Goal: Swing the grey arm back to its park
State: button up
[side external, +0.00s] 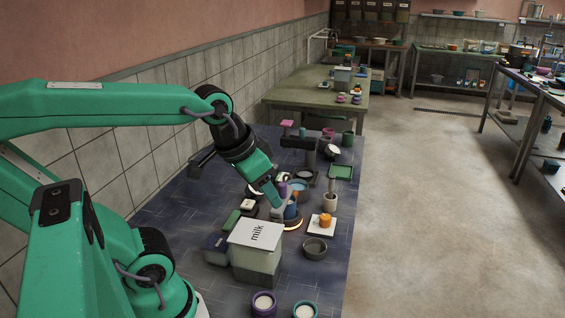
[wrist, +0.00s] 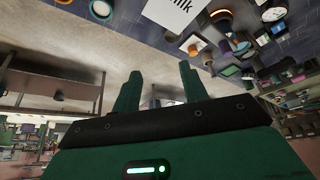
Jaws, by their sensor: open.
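My gripper (side external: 277,201) reaches down over the middle of the dark blue tiled table in the side view. In the wrist view my gripper (wrist: 160,85) has its two green fingers apart, with nothing seen between them. Farther back, a dark grey horizontal bar (side external: 299,142) sits on an upright post. I cannot tell for sure which of these is the grey arm, and no park mark is clearly seen.
A box with a white lid marked milk (side external: 256,235) stands in front of my gripper. A dark bowl (side external: 315,248), a white plate with an orange cup (side external: 325,221) and a beige mortar (side external: 329,202) stand to the right. A green tray (side external: 341,172) lies farther back.

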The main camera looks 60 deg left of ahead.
jog(key=w+a+n+g, duration=0.2)
jog(key=w+a+g, duration=0.1)
jog(key=w+a, duration=0.45)
jog(key=n+g, duration=0.1)
jog(key=g, duration=0.1)
send_over(282, 184)
notch_tip(282, 184, down, 4)
jog(key=shift+f, duration=0.25)
jog(key=shift+f, duration=0.15)
jog(key=shift+f, duration=3.75)
grip_shut()
